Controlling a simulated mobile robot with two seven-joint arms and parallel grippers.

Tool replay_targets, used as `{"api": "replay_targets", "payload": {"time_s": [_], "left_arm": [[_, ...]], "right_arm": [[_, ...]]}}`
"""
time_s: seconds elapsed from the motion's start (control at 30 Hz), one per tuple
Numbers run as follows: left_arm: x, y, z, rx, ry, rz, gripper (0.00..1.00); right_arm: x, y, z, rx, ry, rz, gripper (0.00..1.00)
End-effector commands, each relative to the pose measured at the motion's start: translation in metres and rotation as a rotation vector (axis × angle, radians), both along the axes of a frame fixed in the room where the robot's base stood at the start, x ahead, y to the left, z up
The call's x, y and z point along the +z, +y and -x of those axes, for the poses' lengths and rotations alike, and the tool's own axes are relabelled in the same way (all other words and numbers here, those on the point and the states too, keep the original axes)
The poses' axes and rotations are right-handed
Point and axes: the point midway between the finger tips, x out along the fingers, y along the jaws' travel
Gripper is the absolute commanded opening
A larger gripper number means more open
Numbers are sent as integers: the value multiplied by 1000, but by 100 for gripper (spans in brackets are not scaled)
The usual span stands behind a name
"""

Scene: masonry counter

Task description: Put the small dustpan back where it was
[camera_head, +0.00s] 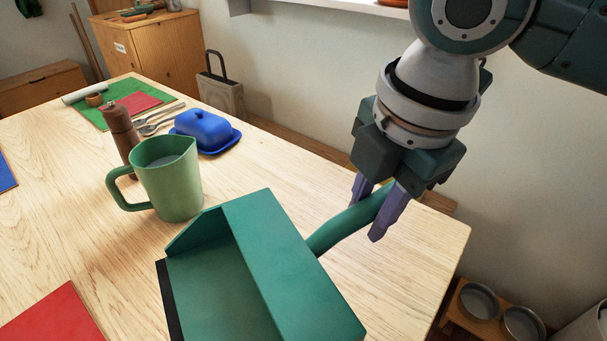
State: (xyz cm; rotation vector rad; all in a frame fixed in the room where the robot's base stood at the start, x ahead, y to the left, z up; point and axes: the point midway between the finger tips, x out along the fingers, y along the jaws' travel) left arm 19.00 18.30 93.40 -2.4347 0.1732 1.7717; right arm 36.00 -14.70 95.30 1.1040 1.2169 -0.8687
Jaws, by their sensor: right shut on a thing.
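The small green dustpan (277,258) is in the lower middle of the head view, over the right part of the wooden table (405,275). Its open mouth with a dark lip faces left, and its handle (345,226) points up and right. My right gripper (375,212) comes from the upper right and is shut on the handle with its purple fingers. The pan's lower edge runs out of the picture. I cannot tell whether the pan touches the table. My left gripper is not in view.
A green pitcher (170,185) stands just left of the dustpan. A pepper mill (120,130) and a blue butter dish (205,130) stand behind it. A red mat (52,318) lies at the lower left. Metal bowls (480,300) sit on a low rack beyond the table's right edge.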

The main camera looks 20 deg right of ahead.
Motion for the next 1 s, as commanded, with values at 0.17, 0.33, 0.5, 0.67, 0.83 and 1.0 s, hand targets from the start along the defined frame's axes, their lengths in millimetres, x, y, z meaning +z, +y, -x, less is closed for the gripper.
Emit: {"api": "replay_targets", "payload": {"time_s": [0.17, 0.33, 0.5, 0.67, 0.83, 1.0], "left_arm": [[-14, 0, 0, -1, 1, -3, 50], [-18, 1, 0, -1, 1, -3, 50], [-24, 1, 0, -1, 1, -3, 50], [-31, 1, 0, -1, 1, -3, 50], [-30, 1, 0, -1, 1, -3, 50], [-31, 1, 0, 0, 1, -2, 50]], "right_arm": [[-51, 0, 1, -1, 3, 0, 0], [-72, 1, 0, 1, -1, 0, 0], [-93, 0, 1, 1, 2, 2, 0], [-114, 0, 0, 0, -1, 0, 0], [-116, 0, 0, 1, -2, 0, 0], [-117, 0, 0, 1, -2, 0, 0]]}}
